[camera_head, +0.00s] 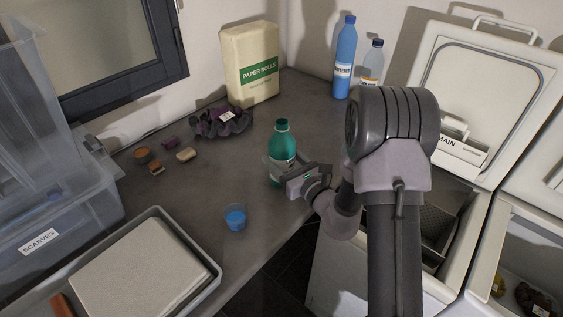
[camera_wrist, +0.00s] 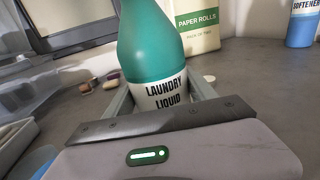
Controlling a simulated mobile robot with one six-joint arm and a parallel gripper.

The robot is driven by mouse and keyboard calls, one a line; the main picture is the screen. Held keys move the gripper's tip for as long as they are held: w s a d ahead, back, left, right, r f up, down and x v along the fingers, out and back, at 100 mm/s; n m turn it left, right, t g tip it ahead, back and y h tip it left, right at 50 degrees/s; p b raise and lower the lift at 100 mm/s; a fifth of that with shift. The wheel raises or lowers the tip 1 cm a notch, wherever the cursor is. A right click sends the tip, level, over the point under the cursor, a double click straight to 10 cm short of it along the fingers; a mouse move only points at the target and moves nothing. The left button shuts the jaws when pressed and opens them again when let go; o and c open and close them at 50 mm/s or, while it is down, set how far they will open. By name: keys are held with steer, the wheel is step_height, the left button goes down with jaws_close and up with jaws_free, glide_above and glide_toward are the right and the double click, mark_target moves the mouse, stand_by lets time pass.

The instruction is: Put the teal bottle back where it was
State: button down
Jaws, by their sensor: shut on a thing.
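The teal bottle (camera_head: 283,148) stands upright at the counter, with a dark cap and a white label. In the wrist view the teal bottle (camera_wrist: 151,45) fills the upper middle, and its label reads "LAUNDRY LIQUID". My gripper (camera_head: 279,172) reaches in from the right and is shut on the bottle's lower part. In the wrist view the fingers of my gripper (camera_wrist: 160,96) lie on both sides of the label. The bottle's base is hidden, so I cannot tell whether it touches the counter.
A blue cup (camera_head: 235,217) stands in front of the bottle. Paper rolls (camera_head: 251,62), a dark cloth bundle (camera_head: 222,122) and small blocks (camera_head: 186,154) lie behind and left. A blue softener bottle (camera_head: 344,60) stands at the back. An open toploader (camera_head: 485,95) is at right.

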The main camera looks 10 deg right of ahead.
steer(key=shift+r, duration=0.2)
steer(key=shift+f, duration=0.2)
steer(key=shift+c, duration=1.5)
jaws_free()
